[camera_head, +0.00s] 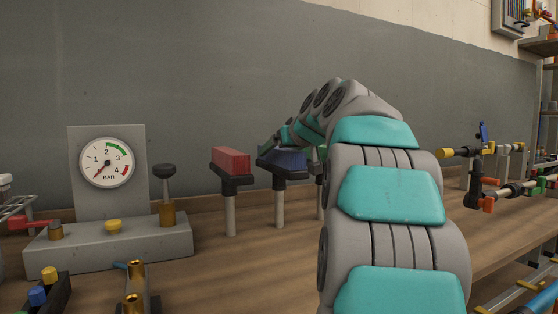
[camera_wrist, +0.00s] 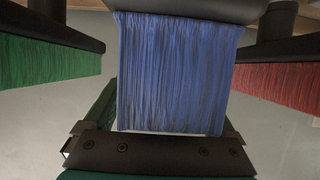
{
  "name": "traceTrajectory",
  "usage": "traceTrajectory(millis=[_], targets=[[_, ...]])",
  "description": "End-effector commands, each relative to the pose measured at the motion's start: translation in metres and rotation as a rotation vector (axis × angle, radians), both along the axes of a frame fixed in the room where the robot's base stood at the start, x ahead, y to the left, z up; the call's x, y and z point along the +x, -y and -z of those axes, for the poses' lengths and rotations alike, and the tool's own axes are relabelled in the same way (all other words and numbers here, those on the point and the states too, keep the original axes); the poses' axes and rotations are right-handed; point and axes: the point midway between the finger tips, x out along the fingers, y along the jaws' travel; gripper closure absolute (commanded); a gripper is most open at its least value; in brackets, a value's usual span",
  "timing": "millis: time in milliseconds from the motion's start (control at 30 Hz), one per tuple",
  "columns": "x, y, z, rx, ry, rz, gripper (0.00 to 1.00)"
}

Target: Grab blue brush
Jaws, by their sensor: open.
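The blue brush (camera_wrist: 180,75) fills the middle of the wrist view, its bristles hanging toward my gripper (camera_wrist: 152,148). In the head view the blue brush (camera_head: 288,160) sits on a black holder on a grey post, partly covered by my arm. My gripper is open right at the bristles; its dark near edge with screws lies across the bottom of the wrist view. I cannot tell whether it touches the bristles. The far finger is hidden behind the brush.
A red brush (camera_head: 231,160) stands left of the blue one, and a green brush (camera_wrist: 45,62) flanks it on the other side. A pressure gauge (camera_head: 106,163) on a grey block and a black knob (camera_head: 164,171) stand at left on the wooden bench (camera_head: 240,270). Pipe fittings (camera_head: 480,170) are at right.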

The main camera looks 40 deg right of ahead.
Motion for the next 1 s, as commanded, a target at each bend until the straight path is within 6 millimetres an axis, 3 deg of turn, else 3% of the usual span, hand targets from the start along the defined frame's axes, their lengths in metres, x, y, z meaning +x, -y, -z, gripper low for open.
traceTrajectory(millis=[300, 1000], targets=[[0.0045, 0.0013, 0.0020, 0.001, 0.001, 0.000, 0.11], [0.0044, 0.0011, 0.0020, 0.001, 0.000, 0.000, 0.90]])
